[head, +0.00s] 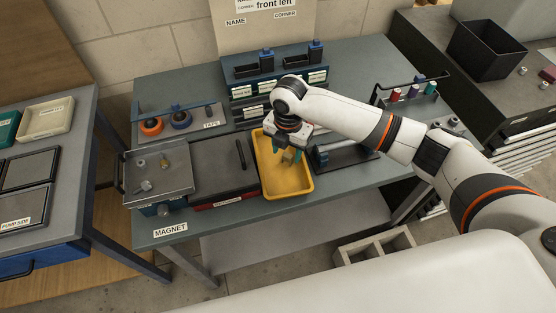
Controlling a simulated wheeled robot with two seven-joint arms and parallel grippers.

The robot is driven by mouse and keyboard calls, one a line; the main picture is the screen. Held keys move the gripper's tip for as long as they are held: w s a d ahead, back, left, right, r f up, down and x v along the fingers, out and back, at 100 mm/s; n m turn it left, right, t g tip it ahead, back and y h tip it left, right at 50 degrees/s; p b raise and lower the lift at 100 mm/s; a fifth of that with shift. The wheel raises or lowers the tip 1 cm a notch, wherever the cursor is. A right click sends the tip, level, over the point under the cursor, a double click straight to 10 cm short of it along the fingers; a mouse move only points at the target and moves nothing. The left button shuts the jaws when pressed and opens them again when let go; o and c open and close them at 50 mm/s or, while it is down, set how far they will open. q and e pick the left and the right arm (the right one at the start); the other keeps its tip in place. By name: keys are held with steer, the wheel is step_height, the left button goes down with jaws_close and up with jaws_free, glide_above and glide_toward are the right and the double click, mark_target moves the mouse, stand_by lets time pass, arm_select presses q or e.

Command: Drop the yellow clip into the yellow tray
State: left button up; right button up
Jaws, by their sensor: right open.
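The yellow tray (271,186) is on the workbench, right of a dark mat. My right gripper (287,155) points down over the far part of this tray, with its greenish fingers apart. A small dull-yellow piece (289,157) shows at the fingertips and looks like the yellow clip. The fingers partly hide it, and I cannot tell whether it lies on the tray floor or is above it. The near part of the tray is bare. My left gripper is out of view.
A grey metal tray (157,185) with several small fittings is left of the dark mat. Behind are tape rolls (151,126) and a blue bin rack (245,88). A dark spool-like holder (340,156) stands close right of the yellow tray.

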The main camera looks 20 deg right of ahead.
step_height(320, 180, up, 10)
steer(key=b, duration=0.1)
steer(key=shift+r, duration=0.2)
steer(key=shift+f, duration=0.1)
stand_by(0.3)
